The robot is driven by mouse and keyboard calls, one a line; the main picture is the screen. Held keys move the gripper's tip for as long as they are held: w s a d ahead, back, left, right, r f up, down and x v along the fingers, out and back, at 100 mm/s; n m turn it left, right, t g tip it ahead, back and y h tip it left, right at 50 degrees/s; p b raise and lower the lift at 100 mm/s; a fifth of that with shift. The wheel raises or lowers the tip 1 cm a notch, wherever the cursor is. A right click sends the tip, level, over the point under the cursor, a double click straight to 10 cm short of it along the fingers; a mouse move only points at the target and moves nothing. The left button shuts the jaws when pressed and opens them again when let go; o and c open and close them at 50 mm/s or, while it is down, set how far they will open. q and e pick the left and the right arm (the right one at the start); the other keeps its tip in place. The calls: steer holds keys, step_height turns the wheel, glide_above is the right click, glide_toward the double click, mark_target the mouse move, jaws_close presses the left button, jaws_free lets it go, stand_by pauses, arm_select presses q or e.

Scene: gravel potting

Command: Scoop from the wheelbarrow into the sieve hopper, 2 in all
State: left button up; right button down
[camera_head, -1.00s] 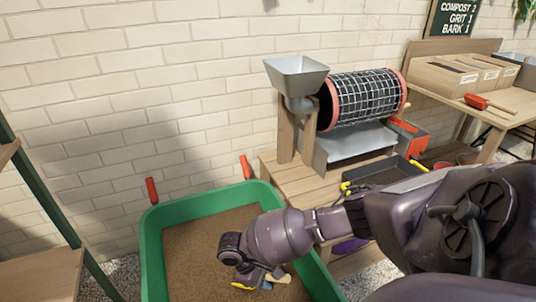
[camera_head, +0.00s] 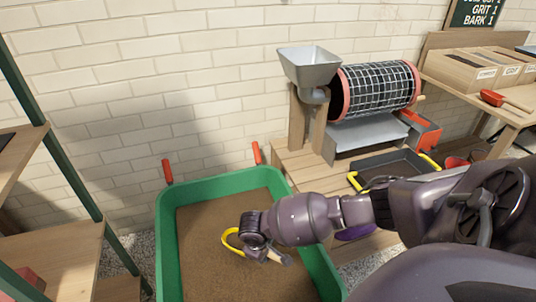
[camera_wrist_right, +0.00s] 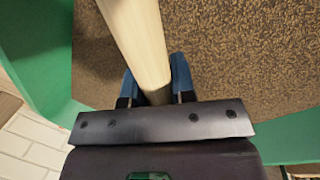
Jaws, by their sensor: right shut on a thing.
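The green wheelbarrow (camera_head: 168,240) stands in front of the brick wall, filled with brown granular material (camera_head: 205,225); its green wall (camera_wrist_right: 40,55) also shows in the right wrist view. My right gripper (camera_head: 265,254) is over the material. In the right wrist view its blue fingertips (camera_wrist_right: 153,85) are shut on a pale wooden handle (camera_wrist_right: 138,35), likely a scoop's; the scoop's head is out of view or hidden. The grey sieve hopper (camera_head: 310,68) sits on a wooden post, left of the mesh drum (camera_head: 378,88). Its inside looks empty of visible material. My left gripper is not in view.
A dark tray with yellow handles (camera_head: 395,167) lies on the wooden bench below the drum. A red scoop (camera_head: 495,98) and wooden bins (camera_head: 470,72) are on the right table. Shelving (camera_head: 60,262) stands at left.

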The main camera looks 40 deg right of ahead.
steer(key=shift+t, duration=0.3)
steer(key=shift+s+d+r+p, duration=0.15)
steer(key=shift+r+p, duration=0.55)
steer(key=shift+r, duration=0.35)
steer(key=shift+s+a+r+p, duration=0.15)
steer(key=shift+r+p, duration=0.5)
steer(key=shift+r, duration=0.35)
steer(key=shift+s+d+r+p, duration=0.1)
steer(key=shift+d+r+p, duration=0.05)
steer(key=shift+r+p, duration=0.4)
steer(key=shift+s+r+t+p, duration=0.25)
steer(key=shift+r+p, duration=0.35)
steer(key=shift+r, duration=0.3)
steer(key=shift+d+r+p, duration=0.1)
steer(key=shift+r+p, duration=0.4)
steer(key=shift+r, duration=0.05)
steer(key=shift+s+r+t+p, duration=0.25)
steer(key=shift+r+p, duration=0.15)
steer(key=shift+r, duration=0.05)
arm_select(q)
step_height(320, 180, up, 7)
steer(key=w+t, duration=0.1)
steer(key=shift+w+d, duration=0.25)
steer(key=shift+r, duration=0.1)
